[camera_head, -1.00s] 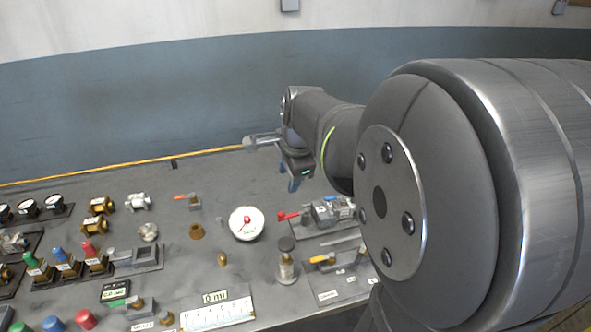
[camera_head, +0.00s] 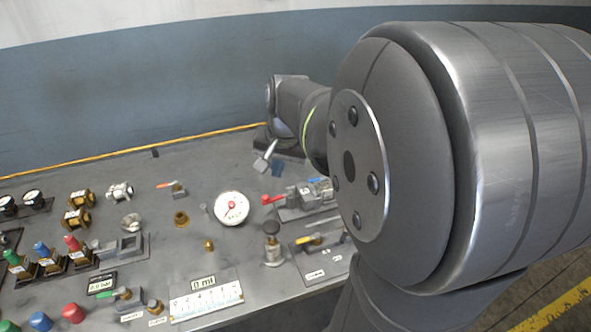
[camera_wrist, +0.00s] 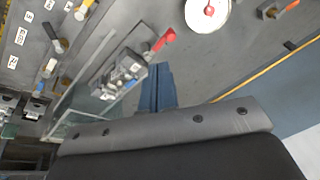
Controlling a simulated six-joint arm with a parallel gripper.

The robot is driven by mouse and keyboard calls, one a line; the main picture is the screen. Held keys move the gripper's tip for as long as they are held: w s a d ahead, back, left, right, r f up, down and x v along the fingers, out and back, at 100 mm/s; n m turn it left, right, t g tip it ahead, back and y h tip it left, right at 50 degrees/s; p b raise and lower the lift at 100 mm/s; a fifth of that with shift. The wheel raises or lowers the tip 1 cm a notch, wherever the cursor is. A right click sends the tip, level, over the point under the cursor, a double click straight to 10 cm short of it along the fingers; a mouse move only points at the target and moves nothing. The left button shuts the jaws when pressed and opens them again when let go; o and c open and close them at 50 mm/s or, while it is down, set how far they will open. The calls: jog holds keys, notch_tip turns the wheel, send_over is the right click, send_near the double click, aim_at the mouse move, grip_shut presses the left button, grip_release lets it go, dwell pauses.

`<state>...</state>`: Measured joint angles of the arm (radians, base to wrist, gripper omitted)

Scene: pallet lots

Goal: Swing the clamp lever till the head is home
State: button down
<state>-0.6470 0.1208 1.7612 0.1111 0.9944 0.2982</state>
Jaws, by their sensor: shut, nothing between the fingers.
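A device with a red lever (camera_head: 272,199) and a grey body (camera_head: 304,196) stands on a base plate at the bench's right side. The red lever points left. It also shows in the wrist view, with the red lever (camera_wrist: 163,40) at its upper end. A yellow-handled lever (camera_head: 308,239) lies on a plate in front of it. I cannot tell for sure which is the clamp, nor where its head sits. My gripper (camera_head: 277,169) is behind the red-lever device, apart from it. In the wrist view its blue fingers (camera_wrist: 156,88) are together and empty, beside the grey body.
A round white gauge (camera_head: 231,208) stands left of the red lever. A dark-topped post (camera_head: 272,243) is in front. An orange-handled valve (camera_head: 172,185) is further left. A yellow cable (camera_head: 110,156) runs along the back edge. My arm hides the bench's right end.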

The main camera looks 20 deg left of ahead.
jog(key=f+n, duration=0.1)
jog(key=n, duration=0.8)
send_near(266, 198)
jog(key=s+d+f, duration=0.2)
jog(key=d+f, duration=0.1)
jog(key=f, duration=0.2)
jog(key=shift+w+a+f, duration=0.5)
jog(key=shift+w+a, duration=0.1)
jog(key=shift+a, duration=0.2)
jog(key=shift+w+a+f, duration=0.45)
jog(key=shift+w+a, duration=0.2)
jog(key=shift+a, duration=0.15)
jog(key=shift+w+a+f, duration=0.1)
jog(key=shift+w+a, duration=0.1)
jog(key=shift+a, duration=0.2)
jog(key=shift+w+a+f, duration=0.1)
jog(key=shift+w+a, duration=0.1)
jog(key=shift+a, duration=0.2)
